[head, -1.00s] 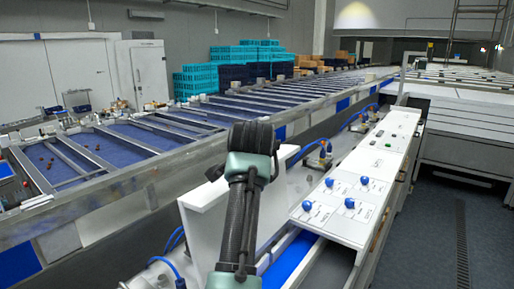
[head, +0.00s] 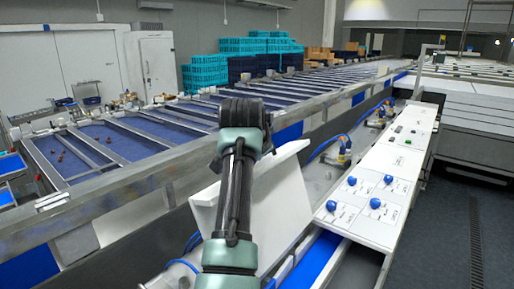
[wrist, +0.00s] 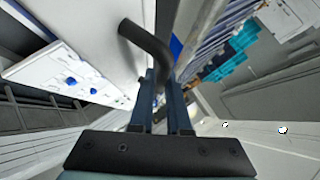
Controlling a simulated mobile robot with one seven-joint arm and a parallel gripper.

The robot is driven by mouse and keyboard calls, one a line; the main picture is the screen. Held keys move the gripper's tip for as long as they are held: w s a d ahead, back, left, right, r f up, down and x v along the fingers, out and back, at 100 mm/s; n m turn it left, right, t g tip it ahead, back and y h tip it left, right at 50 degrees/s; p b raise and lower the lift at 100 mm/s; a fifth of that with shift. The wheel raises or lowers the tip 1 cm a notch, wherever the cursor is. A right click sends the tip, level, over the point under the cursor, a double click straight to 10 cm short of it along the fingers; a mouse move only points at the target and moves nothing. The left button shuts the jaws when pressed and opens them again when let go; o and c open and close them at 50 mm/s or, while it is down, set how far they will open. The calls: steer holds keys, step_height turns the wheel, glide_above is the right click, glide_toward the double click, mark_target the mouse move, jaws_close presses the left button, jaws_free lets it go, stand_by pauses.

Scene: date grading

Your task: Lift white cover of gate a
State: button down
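The white cover (head: 283,195) stands raised and tilted beside the belt line in the head view, partly hidden behind my arm. In the wrist view the white cover (wrist: 85,38) fills the upper left. A dark curved handle (wrist: 148,38) comes out of its face. My gripper (wrist: 162,95) has both fingers close together around the lower end of this handle and appears shut on it. In the head view the fingertips are hidden behind my wrist.
A white control panel (head: 380,185) with several blue knobs lies right of the cover. A blue belt strip (head: 317,258) runs below it. Blue hoses and fittings (head: 344,150) stand behind. The long sorting line (head: 150,185) with metal rails runs along the left. Dark floor (head: 450,220) is clear at right.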

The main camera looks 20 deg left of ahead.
steer(key=c, duration=0.9)
jaws_free()
steer(key=shift+f, duration=0.4)
steer(key=shift+s+d, duration=0.1)
steer(key=shift+s+r+b, duration=0.25)
steer(key=shift+s+b, duration=0.15)
steer(key=shift+b, duration=0.3)
steer(key=b+v, duration=0.3)
steer(key=v, duration=0.3)
steer(key=b+v, duration=0.3)
steer(key=v, duration=0.3)
steer(key=shift+w+r, duration=0.1)
steer(key=shift+r, duration=0.25)
